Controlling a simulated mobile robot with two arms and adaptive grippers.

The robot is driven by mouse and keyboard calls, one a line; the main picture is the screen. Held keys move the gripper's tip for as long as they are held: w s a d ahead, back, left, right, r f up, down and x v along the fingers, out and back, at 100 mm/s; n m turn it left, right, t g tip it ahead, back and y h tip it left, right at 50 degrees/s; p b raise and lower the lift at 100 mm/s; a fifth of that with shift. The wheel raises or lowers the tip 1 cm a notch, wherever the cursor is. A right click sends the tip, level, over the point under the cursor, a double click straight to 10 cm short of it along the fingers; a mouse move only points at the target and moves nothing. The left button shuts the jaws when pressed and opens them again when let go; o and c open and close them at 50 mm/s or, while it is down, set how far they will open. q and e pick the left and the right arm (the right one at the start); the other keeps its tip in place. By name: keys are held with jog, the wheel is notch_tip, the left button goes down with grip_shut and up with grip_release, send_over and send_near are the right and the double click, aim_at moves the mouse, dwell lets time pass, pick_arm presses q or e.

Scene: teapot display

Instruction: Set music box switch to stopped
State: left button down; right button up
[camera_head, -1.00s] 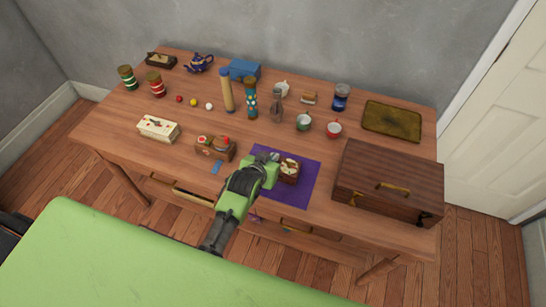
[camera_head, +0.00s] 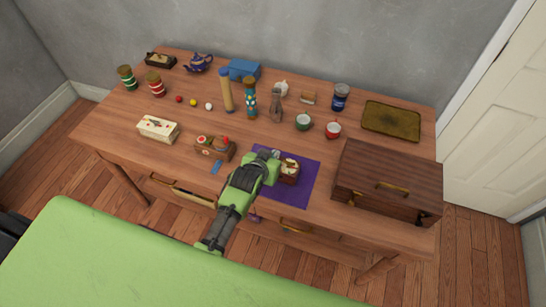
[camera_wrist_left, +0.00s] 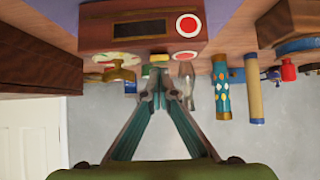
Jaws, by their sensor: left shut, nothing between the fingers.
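The small brown music box (camera_head: 289,176) stands on the purple mat (camera_head: 304,190) near the table's front edge. It has a pale round piece and gold parts on top. My right gripper is out of view.
A wooden box with a red knob (camera_head: 222,153) stands left of the mat. A large wooden chest (camera_head: 385,175) stands to the right. Bottles, cups (camera_head: 333,131) and a tray (camera_head: 391,121) stand behind. A drawer (camera_head: 195,196) is partly open at the front.

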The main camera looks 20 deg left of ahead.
pick_arm(q)
jog(key=shift+w+r, duration=0.1)
jog(key=shift+w, duration=0.2)
jog(key=shift+w+r+p, duration=0.1)
jog(key=shift+r+p, duration=0.5)
jog(key=r+p, duration=0.4)
jog(key=shift+w, duration=0.25)
jog(key=shift+s+b, duration=0.7)
jog(key=shift+b, duration=0.05)
jog(key=s+r+b, duration=0.1)
jog(key=s+r, duration=0.4)
jog(key=r, duration=0.1)
jog(key=shift+a+r, duration=0.15)
jog(key=shift+r, duration=0.2)
